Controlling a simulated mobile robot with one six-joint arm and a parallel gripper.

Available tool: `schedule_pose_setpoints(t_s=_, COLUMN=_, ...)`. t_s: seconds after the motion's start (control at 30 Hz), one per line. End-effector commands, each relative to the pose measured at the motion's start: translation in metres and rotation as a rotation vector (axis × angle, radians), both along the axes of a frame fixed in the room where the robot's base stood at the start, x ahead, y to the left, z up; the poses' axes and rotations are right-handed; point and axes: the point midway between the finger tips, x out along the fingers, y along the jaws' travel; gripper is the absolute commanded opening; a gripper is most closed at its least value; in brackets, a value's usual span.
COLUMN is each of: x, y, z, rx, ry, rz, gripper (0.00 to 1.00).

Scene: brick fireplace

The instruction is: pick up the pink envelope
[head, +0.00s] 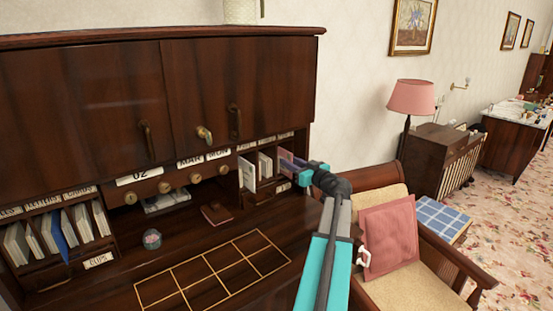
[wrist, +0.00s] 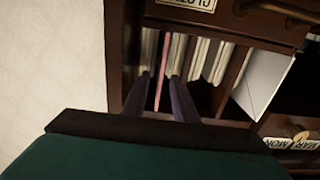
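The pink envelope (wrist: 163,72) stands on edge as a thin pink strip in a pigeonhole of the dark wooden desk, beside several pale envelopes (wrist: 205,58). My gripper (wrist: 161,92) reaches into that pigeonhole in the wrist view. Its two purple fingers stand one on each side of the pink strip, with a visible gap on both sides. In the head view my gripper (head: 288,164) is at the right end of the desk's pigeonholes. The fingers and arm hide much of that slot there.
Wooden dividers and a shelf edge close in around the fingers. An armchair with a pink cushion (head: 388,236) stands right of the desk (head: 120,255). The gridded desktop is mostly clear.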

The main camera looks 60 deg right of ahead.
Motion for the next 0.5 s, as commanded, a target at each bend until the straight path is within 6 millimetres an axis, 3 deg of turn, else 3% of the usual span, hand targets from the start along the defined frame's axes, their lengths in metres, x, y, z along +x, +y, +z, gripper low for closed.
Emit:
schedule_pose_setpoints(t_s=0.2, x=0.020, y=-0.007, z=0.002, rx=0.000, ry=0.000, rz=0.002, gripper=0.26)
schedule_pose_setpoints(t_s=0.5, x=0.023, y=-0.007, z=0.000, rx=0.000, ry=-0.001, rz=0.001, gripper=0.26)
